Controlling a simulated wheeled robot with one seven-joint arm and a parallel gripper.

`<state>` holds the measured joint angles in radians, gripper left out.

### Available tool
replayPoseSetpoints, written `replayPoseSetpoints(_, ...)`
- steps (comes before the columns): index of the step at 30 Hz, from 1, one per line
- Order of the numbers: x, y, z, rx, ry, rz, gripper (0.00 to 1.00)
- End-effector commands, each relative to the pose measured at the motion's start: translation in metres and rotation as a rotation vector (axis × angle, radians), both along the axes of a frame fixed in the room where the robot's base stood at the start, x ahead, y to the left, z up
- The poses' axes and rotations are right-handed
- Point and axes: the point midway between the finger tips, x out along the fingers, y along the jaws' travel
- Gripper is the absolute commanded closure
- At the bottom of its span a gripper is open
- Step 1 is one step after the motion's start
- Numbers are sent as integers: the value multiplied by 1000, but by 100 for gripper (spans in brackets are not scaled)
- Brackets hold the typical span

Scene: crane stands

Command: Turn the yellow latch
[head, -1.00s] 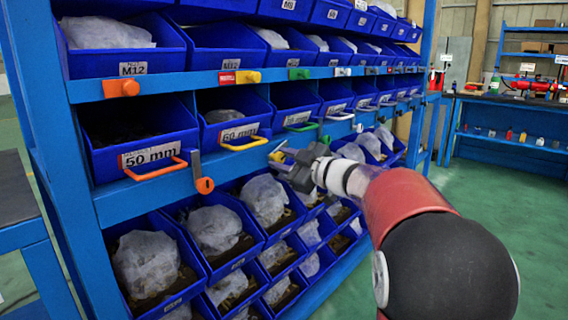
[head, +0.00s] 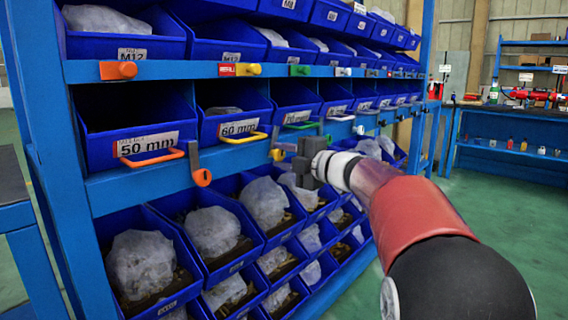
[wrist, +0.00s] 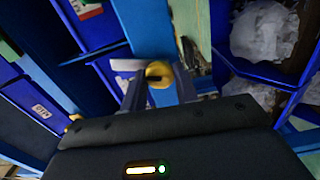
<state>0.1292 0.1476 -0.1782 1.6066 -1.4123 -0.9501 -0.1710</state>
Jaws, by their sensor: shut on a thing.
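The yellow latch (head: 277,155) is on the blue rail below the 60 mm drawer, right of the orange latch. Its round yellow knob (wrist: 158,70) shows between my fingers in the wrist view. My gripper (head: 284,148) is at the latch, shut on it, with one finger on each side of the knob (wrist: 160,84). A grey bar rises beside the gripper in the head view, but I cannot tell how much of it is latch. The gripper hides part of the latch.
The orange latch (head: 202,177) has its grey bar upright beside the orange-handled 50 mm drawer (head: 140,135). The yellow-handled 60 mm drawer (head: 237,128) is just above the yellow latch. Bins with bagged parts (head: 212,230) fill the lower rows. Green floor is open at right.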

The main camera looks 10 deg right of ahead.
Motion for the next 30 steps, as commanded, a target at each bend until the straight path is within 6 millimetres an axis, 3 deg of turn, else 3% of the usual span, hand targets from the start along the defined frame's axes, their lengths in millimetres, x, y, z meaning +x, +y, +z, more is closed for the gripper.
replayPoseSetpoints(12,0,1,-2,-141,-100,2,93)
replayPoseSetpoints(28,0,1,-2,-156,-110,3,93)
replayPoseSetpoints(29,0,1,-2,-156,-110,3,66)
replayPoseSetpoints(30,0,1,-2,-156,-110,3,61)
